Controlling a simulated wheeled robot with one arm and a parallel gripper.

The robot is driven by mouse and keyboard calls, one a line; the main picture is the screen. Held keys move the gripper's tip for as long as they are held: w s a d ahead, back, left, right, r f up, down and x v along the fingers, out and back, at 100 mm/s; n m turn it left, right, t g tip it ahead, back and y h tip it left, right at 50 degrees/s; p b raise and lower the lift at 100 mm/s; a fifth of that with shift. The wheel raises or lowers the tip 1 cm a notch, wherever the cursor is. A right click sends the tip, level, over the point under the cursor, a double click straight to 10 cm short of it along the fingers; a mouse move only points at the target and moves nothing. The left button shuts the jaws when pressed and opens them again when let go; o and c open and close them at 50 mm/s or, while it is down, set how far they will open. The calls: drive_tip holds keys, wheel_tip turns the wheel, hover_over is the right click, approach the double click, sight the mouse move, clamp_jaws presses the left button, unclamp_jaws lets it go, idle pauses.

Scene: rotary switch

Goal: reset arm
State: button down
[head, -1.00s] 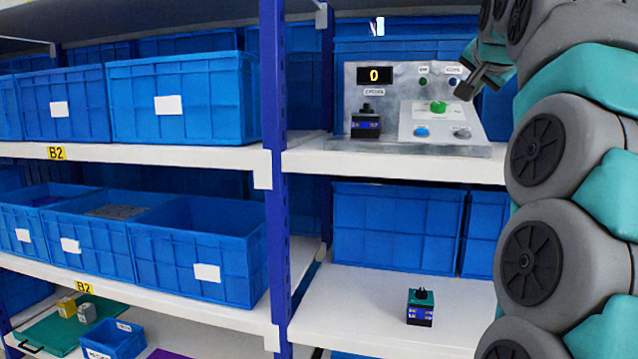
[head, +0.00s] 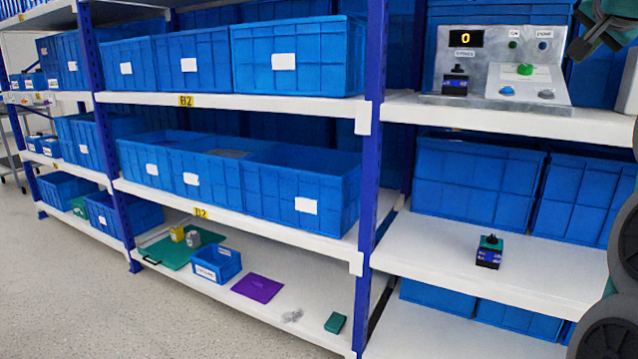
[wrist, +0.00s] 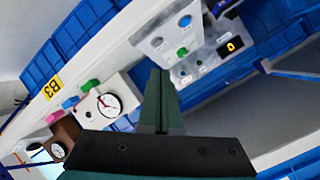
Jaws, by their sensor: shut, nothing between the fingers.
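My gripper (wrist: 161,100) is shut and empty in the wrist view, its two fingers pressed together. In the head view it shows only partly at the top right edge (head: 592,40), in the air beside the control panel (head: 485,85). The panel stands on the upper right shelf and has a display reading 0, a green knob (head: 525,69), a blue button (head: 507,91) and a grey button (head: 547,94). A small black and blue rotary switch (head: 455,80) sits at the panel's left. A similar switch with a green top (head: 489,252) stands alone on the shelf below.
Blue bins (head: 297,58) fill the shelves. A blue upright post (head: 371,150) divides the shelf bays. The lower left shelf holds a green tray (head: 180,250), a small blue box (head: 215,263) and a purple sheet (head: 258,288). Open floor (head: 90,300) lies at left.

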drive_tip(key=s+a+f+n+g+y, duration=0.2)
drive_tip(key=a+f+n+g+y, duration=0.15)
drive_tip(key=a+f, duration=0.9)
drive_tip(key=s+a+f+n+g+y, duration=0.25)
drive_tip(key=a+f+n, duration=0.25)
drive_tip(key=a+f, duration=0.8)
drive_tip(key=s+a+f+n+g, duration=0.2)
drive_tip(key=s+a+f+g, duration=0.1)
drive_tip(key=s+f, duration=1.1)
drive_tip(key=s+a+f+n+g, duration=0.3)
drive_tip(key=s+f+g, duration=0.2)
drive_tip(key=s+f, duration=0.9)
